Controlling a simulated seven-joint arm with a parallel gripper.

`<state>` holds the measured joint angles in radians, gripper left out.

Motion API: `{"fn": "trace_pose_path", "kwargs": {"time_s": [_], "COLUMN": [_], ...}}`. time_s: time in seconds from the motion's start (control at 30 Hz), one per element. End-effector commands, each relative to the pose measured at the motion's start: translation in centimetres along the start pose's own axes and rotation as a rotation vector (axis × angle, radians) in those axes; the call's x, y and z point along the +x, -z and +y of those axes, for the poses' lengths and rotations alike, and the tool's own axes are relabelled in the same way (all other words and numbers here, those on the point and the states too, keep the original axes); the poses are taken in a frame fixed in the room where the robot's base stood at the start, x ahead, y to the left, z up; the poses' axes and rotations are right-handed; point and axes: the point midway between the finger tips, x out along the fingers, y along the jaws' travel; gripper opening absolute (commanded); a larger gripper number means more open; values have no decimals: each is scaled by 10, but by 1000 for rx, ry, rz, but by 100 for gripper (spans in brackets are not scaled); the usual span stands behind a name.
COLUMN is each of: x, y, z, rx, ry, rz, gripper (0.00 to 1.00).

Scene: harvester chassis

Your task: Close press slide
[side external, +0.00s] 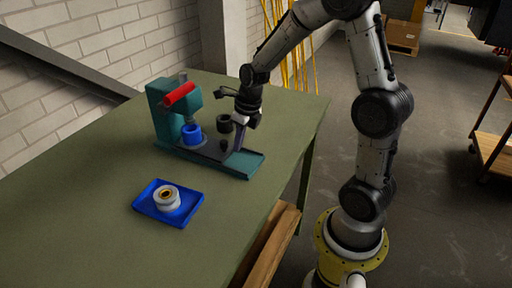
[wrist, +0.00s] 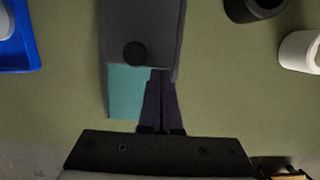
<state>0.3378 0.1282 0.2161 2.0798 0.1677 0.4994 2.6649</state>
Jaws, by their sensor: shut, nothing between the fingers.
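The teal press (side external: 162,122) with a red handle (side external: 180,95) stands on the green table. A blue cylindrical part (side external: 192,134) sits at its press end. The dark grey slide (side external: 212,153) lies along the teal base and carries a black knob (side external: 223,145). In the wrist view the slide (wrist: 140,25) and knob (wrist: 135,53) show, with bare teal base (wrist: 125,92) beyond the slide's end. My gripper (wrist: 162,72) is shut and empty, its fingertips at the slide's outer end, right of the knob. It also shows in the side view (side external: 236,150); contact cannot be told.
A blue tray (side external: 144,208) holding a pale ring-shaped part (side external: 167,197) lies in front of the press. A black cup (wrist: 255,8) and a white cylinder (wrist: 303,52) stand beside the slide. The table's right side is mostly clear.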

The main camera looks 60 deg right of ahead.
Motion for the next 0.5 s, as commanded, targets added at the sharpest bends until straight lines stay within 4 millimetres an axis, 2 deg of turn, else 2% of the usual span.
{"fn": "trace_pose_path", "kwargs": {"time_s": [0.27,0.37,0.5], "x": [-2,-5,-10], "y": [-2,9,35], "z": [-1,-1,-1], "rx": [1,3,4], "ry": [4,4,3], "rz": [-16,-13,-7], "gripper": [0,0,0]}}
